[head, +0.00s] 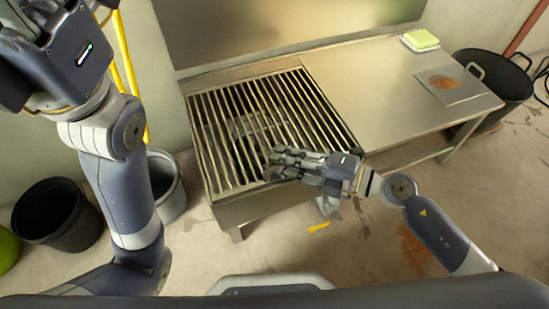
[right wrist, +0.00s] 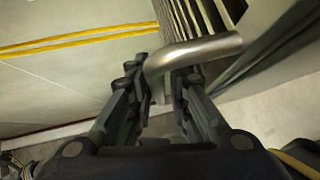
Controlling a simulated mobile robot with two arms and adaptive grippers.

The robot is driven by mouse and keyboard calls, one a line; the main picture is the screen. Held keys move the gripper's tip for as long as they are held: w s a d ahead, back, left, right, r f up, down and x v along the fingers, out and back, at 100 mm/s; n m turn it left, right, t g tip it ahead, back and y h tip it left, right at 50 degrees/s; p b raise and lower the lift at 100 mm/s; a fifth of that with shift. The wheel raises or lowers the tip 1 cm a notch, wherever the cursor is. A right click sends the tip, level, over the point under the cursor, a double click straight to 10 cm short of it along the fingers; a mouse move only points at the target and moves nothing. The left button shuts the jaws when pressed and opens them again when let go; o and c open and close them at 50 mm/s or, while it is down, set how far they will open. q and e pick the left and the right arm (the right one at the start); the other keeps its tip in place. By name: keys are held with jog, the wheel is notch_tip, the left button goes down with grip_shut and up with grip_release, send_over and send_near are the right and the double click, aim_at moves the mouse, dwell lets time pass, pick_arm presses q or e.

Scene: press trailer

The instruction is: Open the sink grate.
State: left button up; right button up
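The sink grate (head: 220,112), a rack of parallel metal bars, lies flat over the basin in the left part of the metal sink unit. My right gripper (head: 273,162) is over the grate's front part, near its right side, in the head view. In the right wrist view, a bent metal handle (right wrist: 205,50) runs in between the fingers of my right gripper (right wrist: 162,80), which look closed around its leg. The contact is partly hidden. My left gripper (head: 65,25) is raised at the top left, with its fingers cut off or unclear.
A black pot (head: 503,75) stands at the far right. Black (head: 50,215) and grey (head: 165,185) buckets stand left of the sink.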

jog(key=shift+x, duration=1.35)
grip_shut()
